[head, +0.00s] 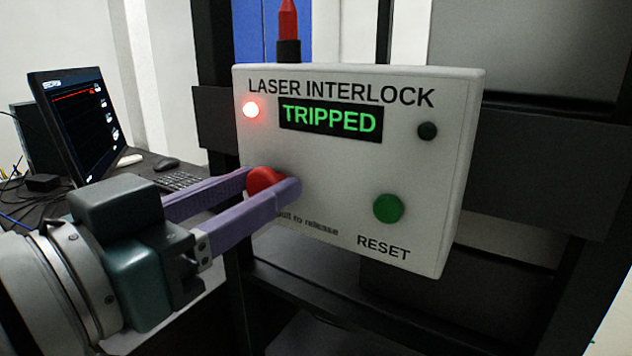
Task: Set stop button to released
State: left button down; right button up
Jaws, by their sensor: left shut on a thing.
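The red stop button (264,180) sits at the lower left of the white laser interlock box (330,200). My left gripper (270,186) comes in from the left, its two purple fingers shut on the red button, one on each side. Lettering below the button is partly hidden by the fingers; "to release" can be read. The display (331,119) reads "TRIPPED" in green. A red lamp (251,109) at the upper left of the box is lit. Whether the button is pressed in or out I cannot tell. My right gripper is not in view.
A green RESET button (388,208) is at the lower right of the box, below a dark lamp (428,131). The box is on a black frame (530,170). A monitor (75,120), keyboard (176,181) and mouse (166,164) stand on a desk at left.

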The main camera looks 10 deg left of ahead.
pick_arm(q)
jog(key=shift+p+v, duration=0.55)
jog(key=shift+v, duration=0.25)
jog(key=c, duration=0.7)
grip_release()
jog(key=shift+o, duration=0.6)
jog(key=shift+s, duration=0.15)
jog(key=shift+o, duration=1)
jog(key=v, duration=1)
jog(key=shift+b, duration=0.4)
